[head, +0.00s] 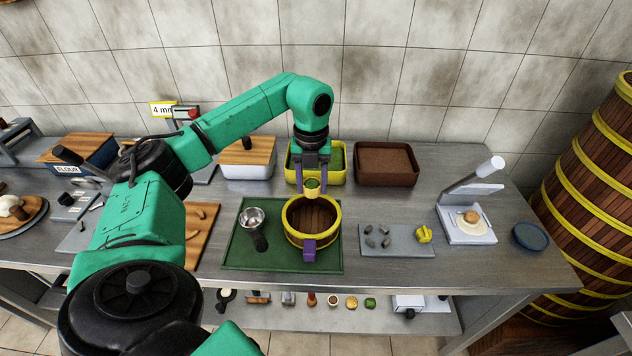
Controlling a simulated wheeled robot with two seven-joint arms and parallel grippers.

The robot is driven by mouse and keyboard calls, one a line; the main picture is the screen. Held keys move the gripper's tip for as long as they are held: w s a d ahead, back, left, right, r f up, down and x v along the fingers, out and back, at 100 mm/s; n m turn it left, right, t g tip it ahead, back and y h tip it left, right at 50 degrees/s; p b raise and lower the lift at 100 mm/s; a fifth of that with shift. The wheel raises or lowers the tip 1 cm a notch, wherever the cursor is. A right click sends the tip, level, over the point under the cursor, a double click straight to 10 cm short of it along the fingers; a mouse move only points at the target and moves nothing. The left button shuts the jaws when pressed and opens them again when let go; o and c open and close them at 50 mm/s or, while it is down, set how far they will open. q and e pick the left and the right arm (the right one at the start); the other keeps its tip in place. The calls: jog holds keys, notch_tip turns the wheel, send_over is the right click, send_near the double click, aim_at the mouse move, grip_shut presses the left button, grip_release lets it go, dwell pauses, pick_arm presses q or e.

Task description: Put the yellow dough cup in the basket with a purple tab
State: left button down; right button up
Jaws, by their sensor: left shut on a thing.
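The basket with a purple tab (335,234) is a round wooden steamer with a yellow rim. It stands on the green mat (236,258), its purple tab facing the front edge, and its visible floor looks empty. My left gripper (312,184) points down just above and behind the basket's far rim. It is shut on the yellow dough cup (312,194), a small yellow cup with a green top. The cup overlaps the far rim in the picture, so I cannot tell its exact height above it. My right gripper is not in view.
A metal scoop (252,218) lies left of the basket on the mat. Behind stand a yellow bin (346,176) and a brown bin (386,164). A grey tray (398,250) with small pieces lies right, then a press (468,222) and a blue dish (530,236).

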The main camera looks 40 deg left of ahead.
aim_at(310, 196)
pick_arm(q)
jog(key=f+b, duration=0.2)
jog(key=f, duration=0.1)
jog(key=shift+s+d+f+b, duration=0.1)
jog(key=shift+s+f+b, duration=0.1)
jog(key=shift+s+b, duration=0.2)
notch_tip(310, 196, down, 6)
jog(key=b, duration=0.3)
jog(key=shift+w, duration=0.15)
jog(key=shift+f+b, duration=0.5)
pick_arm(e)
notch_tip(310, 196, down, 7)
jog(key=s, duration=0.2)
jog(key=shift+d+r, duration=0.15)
pick_arm(q)
jog(key=shift+f+b, duration=0.3)
jog(key=shift+f, duration=0.15)
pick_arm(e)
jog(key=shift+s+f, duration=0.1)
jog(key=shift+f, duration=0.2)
pick_arm(q)
jog(key=shift+c, duration=1)
grip_release()
